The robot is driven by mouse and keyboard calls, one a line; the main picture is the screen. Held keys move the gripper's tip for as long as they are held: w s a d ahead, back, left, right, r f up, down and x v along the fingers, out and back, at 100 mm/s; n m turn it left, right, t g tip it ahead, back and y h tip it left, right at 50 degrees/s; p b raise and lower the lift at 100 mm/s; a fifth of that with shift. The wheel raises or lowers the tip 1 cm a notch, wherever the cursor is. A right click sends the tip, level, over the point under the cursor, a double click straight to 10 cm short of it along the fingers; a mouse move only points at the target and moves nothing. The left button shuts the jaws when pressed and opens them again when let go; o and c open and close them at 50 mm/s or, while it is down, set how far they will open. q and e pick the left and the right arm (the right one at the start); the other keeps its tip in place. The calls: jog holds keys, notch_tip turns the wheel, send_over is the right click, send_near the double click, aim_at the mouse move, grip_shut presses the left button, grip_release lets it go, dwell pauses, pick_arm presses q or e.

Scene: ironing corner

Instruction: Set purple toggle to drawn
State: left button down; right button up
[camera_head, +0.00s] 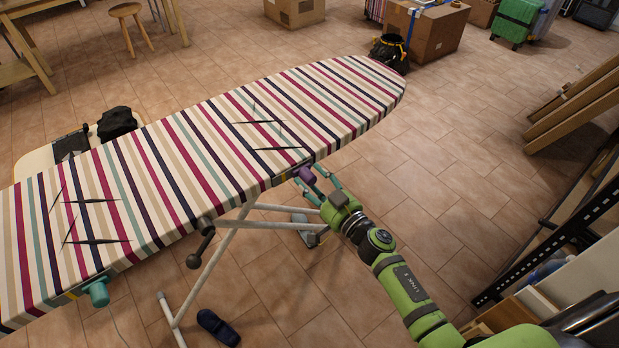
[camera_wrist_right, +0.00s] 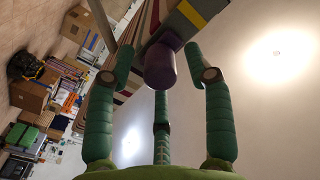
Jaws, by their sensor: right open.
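The purple toggle (camera_head: 305,174) sticks out from the near edge of the striped ironing board (camera_head: 215,150), toward its right part. In the right wrist view the toggle (camera_wrist_right: 160,67) shows as a rounded purple knob at the board's edge. My right gripper (camera_head: 318,184) is open, with its teal fingers around the toggle's end. In the wrist view the fingers of the right gripper (camera_wrist_right: 160,85) stand on both sides of the toggle and below it, with visible gaps. A teal toggle (camera_head: 96,291) sits on the same board edge at the lower left. My left gripper is out of view.
A dark knobbed lever (camera_head: 200,247) hangs under the board beside its white legs (camera_head: 215,265). A dark slipper (camera_head: 218,327) lies on the floor. Cardboard boxes (camera_head: 425,32) stand at the back, and a shelf frame (camera_head: 555,235) is on the right.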

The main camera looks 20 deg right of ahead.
aim_at(281, 178)
jog(key=shift+w+a, duration=0.2)
jog(key=shift+w, duration=0.25)
grip_shut()
jog(key=shift+s+a, duration=0.15)
jog(key=shift+a, duration=0.25)
jog(key=a, duration=0.1)
jog(key=s+a+p, duration=0.1)
jog(key=a, duration=0.2)
jog(key=shift+s+a, duration=0.1)
jog(key=shift+s, duration=0.2)
grip_release()
jog(key=shift+a, duration=0.1)
